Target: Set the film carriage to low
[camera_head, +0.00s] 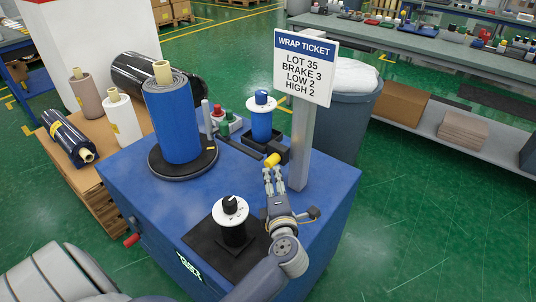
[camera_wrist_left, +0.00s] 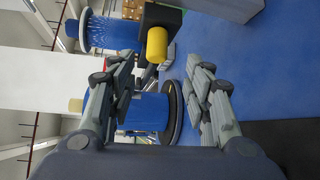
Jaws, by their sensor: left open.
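The yellow knob (camera_head: 272,160) sits on a dark block (camera_head: 272,148), by a blue film roll (camera_head: 262,122) with a white, marked top disc. I take these as the film carriage. My left gripper (camera_head: 272,174) is open, its fingertips close to the knob. In the left wrist view the knob (camera_wrist_left: 157,45) shows just past the fingertips of the left gripper (camera_wrist_left: 160,65), with nothing held between them. The wrap ticket (camera_head: 304,68) reads LOT 35, BRAKE 3, LOW 2, HIGH 2. The carriage's setting is too small to read. My right gripper is not in view.
A large blue wrapped roll (camera_head: 172,120) stands on a black turntable (camera_head: 205,158). A black-and-white dial (camera_head: 231,210) is left of my left arm. The ticket post (camera_head: 303,150) stands right of the gripper. Red and green buttons (camera_head: 221,121) are behind the turntable.

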